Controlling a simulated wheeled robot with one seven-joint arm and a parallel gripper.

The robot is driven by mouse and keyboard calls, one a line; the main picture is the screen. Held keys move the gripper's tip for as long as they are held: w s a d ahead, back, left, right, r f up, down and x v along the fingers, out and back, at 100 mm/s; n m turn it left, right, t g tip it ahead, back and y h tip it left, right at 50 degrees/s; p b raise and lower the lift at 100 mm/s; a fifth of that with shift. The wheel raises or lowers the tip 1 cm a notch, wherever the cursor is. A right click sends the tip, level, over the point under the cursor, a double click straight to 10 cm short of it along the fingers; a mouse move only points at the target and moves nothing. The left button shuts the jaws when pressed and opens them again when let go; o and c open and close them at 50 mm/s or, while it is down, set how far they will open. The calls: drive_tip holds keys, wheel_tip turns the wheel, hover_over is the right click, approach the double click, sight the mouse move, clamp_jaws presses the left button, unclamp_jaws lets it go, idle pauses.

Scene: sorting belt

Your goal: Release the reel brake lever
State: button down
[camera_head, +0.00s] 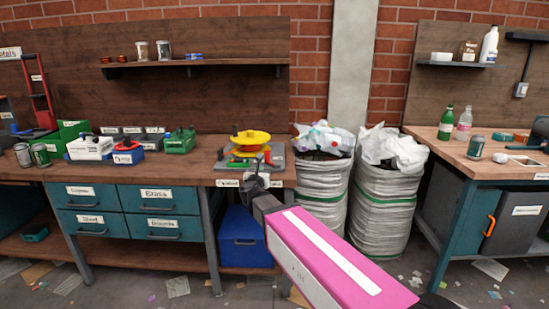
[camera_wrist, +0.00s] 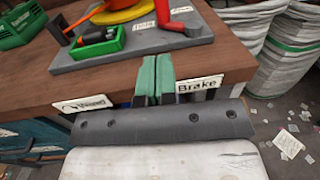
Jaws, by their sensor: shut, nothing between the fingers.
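A reel unit stands on a grey base plate (camera_head: 273,166) at the right end of the long bench, with a yellow reel (camera_head: 250,137) on top. A white label reading "Brake" (camera_wrist: 200,84) is on the bench's front edge. My gripper (camera_wrist: 155,66) is shut and empty, its green fingertips in front of the plate's near edge, apart from the red lever. The head view shows my gripper (camera_head: 254,163) in front of the reel unit.
A green tray (camera_wrist: 97,43) with dark and orange items lies on the plate, left of the lever. Another bench label (camera_wrist: 85,103) is at left. Two filled white sacks (camera_head: 322,190) stand right of the bench. A blue bin (camera_head: 243,240) is underneath.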

sight(267, 156)
drive_tip(key=shift+d+m, duration=0.15)
drive_tip(key=shift+m, duration=0.15)
drive_tip(key=shift+w, duration=0.1)
drive_tip(key=w, duration=0.4)
drive_tip(key=w+d, duration=0.1)
drive_tip(key=w, duration=0.7)
drive_tip(key=shift+w+d, duration=0.3)
drive_tip(key=shift+d, duration=0.05)
drive_tip(key=shift+w+d, duration=0.1)
drive_tip(key=shift+w, duration=0.5)
drive_tip(key=shift+w+d, duration=0.25)
drive_tip(key=shift+w, duration=0.7)
drive_tip(key=shift+s, duration=0.1)
